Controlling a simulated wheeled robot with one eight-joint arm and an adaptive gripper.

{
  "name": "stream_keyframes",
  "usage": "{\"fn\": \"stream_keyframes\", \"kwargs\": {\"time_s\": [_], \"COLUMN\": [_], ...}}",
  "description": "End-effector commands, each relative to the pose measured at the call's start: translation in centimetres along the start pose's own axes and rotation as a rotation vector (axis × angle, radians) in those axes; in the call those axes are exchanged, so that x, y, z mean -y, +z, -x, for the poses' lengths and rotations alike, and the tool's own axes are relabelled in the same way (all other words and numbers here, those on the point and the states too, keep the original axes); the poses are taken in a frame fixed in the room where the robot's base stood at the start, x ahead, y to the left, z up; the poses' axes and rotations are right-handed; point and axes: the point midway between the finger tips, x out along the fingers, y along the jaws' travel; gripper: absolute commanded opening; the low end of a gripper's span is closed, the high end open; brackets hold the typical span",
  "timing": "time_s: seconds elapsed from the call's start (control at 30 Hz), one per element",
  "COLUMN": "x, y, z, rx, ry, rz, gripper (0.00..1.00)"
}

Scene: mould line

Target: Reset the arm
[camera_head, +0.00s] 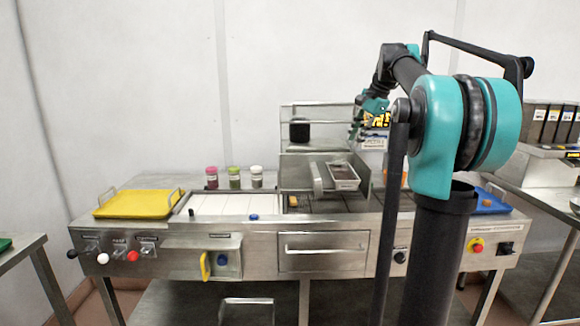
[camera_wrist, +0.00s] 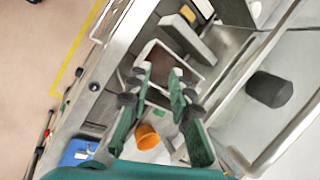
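My gripper (camera_wrist: 160,82) is in the wrist view with its two green fingers spread apart and nothing between them. In the head view my gripper (camera_head: 358,122) is small, raised above the right half of the steel workbench, and partly hidden by my own arm. In the wrist view the fingers point toward a metal mould box with a brown inside (camera_wrist: 168,60), seen beyond the tips. The same box (camera_head: 343,174) shows in the head view, apart from my gripper and below it.
A steel press frame (camera_head: 300,158) stands behind the box. Three small jars (camera_head: 234,177) stand left of it. A yellow tray (camera_head: 138,204) lies at the bench's left end and a blue tray (camera_head: 488,202) at its right. An orange cup (camera_wrist: 148,137) sits below my fingers in the wrist view.

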Motion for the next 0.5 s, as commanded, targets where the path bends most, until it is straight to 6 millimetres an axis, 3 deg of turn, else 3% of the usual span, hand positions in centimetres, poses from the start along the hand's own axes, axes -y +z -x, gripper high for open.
{"fn": "stream_keyframes", "kwargs": {"time_s": [0.03,0.27,0.5], "x": [-1.5,-9.8,-21.4], "y": [0.8,4.0,8.4], "z": [-2.0,-11.1,-19.7], "rx": [-0.012,-0.076,-0.134], "ry": [0.009,0.056,0.114], "rz": [0.061,0.364,0.681], "gripper": [0.20,0.20,0.20]}}
